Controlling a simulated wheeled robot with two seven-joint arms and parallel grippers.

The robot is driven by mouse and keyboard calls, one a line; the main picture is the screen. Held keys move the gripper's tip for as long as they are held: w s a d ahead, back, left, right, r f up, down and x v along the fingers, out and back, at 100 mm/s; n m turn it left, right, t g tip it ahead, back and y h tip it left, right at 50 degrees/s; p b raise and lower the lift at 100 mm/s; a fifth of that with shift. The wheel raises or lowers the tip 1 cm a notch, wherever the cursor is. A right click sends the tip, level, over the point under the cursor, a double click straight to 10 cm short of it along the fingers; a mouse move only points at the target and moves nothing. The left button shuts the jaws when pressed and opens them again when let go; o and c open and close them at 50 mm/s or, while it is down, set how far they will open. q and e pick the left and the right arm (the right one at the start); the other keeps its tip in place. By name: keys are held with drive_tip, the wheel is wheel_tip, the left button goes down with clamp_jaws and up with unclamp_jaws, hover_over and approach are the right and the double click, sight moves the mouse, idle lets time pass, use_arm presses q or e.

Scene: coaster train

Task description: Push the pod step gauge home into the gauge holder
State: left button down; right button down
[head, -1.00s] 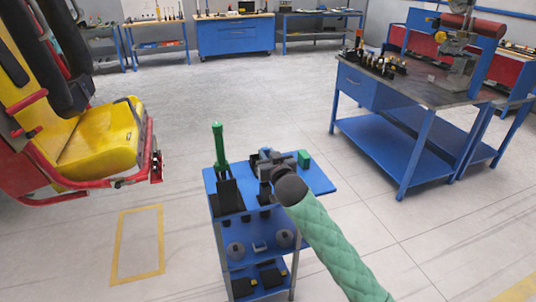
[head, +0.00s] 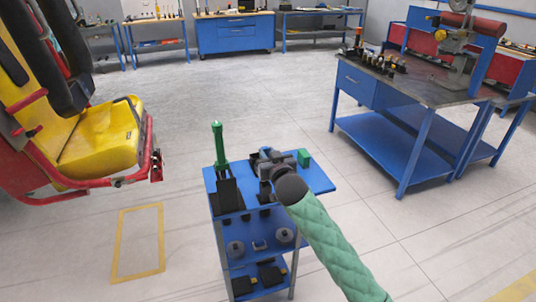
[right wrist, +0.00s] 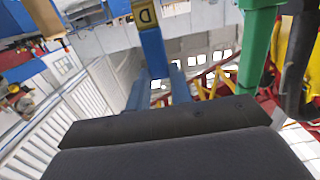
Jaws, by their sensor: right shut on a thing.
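My right gripper (head: 259,160) is low over the top of the blue trolley (head: 318,183), its padded green arm coming up from the lower right. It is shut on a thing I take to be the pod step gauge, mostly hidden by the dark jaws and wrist. I cannot make out the gauge holder or how deep the gauge sits. In the right wrist view a broad dark body fills the bottom. My left gripper is not in view.
An upright green-handled tool (head: 219,143) and a black block (head: 228,194) are at the trolley's left. A green block (head: 304,157) is right of my gripper. A yellow seat (head: 105,140) is at the left, a workbench (head: 430,90) at the right.

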wheel_tip(320, 180, down, 8)
drive_tip(key=b, duration=0.3)
drive_tip(key=shift+r+b, duration=0.15)
drive_tip(key=shift+b, duration=0.15)
idle(4.1)
drive_tip(key=shift+c, duration=1.9)
unclamp_jaws()
drive_tip(key=shift+s, duration=0.15)
drive_tip(key=p+v, duration=0.2)
drive_tip(key=v, duration=0.4)
drive_tip(key=shift+s+d+p, duration=0.15)
drive_tip(key=shift+s+p, duration=0.2)
